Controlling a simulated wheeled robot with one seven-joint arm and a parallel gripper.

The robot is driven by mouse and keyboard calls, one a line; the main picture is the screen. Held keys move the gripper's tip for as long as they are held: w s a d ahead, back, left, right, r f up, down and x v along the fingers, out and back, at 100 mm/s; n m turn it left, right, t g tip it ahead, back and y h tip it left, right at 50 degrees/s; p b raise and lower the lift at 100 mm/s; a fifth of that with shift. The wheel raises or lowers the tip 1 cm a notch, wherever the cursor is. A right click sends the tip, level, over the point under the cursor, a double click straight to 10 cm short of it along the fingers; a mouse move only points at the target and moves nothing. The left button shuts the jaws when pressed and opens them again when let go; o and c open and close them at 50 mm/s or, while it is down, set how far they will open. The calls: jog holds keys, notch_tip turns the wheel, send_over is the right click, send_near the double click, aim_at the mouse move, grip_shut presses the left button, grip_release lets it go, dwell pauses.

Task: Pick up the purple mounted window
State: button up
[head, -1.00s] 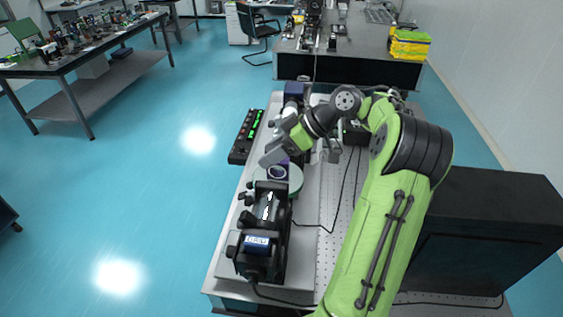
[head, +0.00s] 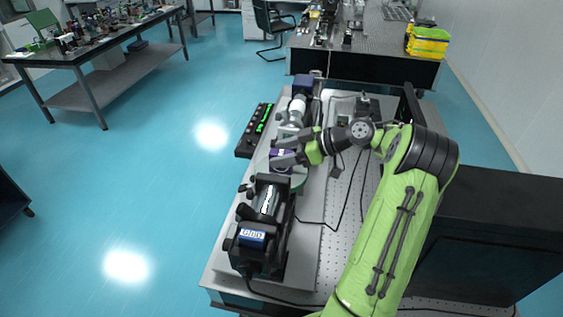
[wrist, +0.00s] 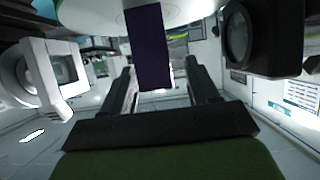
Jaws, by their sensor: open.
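The purple mounted window (head: 277,154) stands on a pale round plate (head: 298,182) on the bench, partly hidden by my gripper in the head view. In the wrist view the purple mount (wrist: 148,45) shows as an upright dark purple slab, edge-on, joined to the pale disc at the top. My gripper (head: 287,151) is open and level beside the mount. In the wrist view its two fingers (wrist: 163,88) lie to either side of the slab, which appears in the gap between them. I cannot tell whether either finger touches it.
A black device with a blue label (head: 253,236) stands in front of the plate. A dark blue block (head: 303,86) and a white cylindrical part stand behind. A black box with green lights (head: 255,130) lies at the bench's left edge. Cables cross the perforated top.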

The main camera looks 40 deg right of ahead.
jog(key=x, duration=0.2)
jog(key=shift+w+a+f, duration=0.1)
jog(key=shift+w, duration=0.25)
jog(key=shift+s, duration=0.15)
jog(key=shift+c, duration=0.7)
grip_shut()
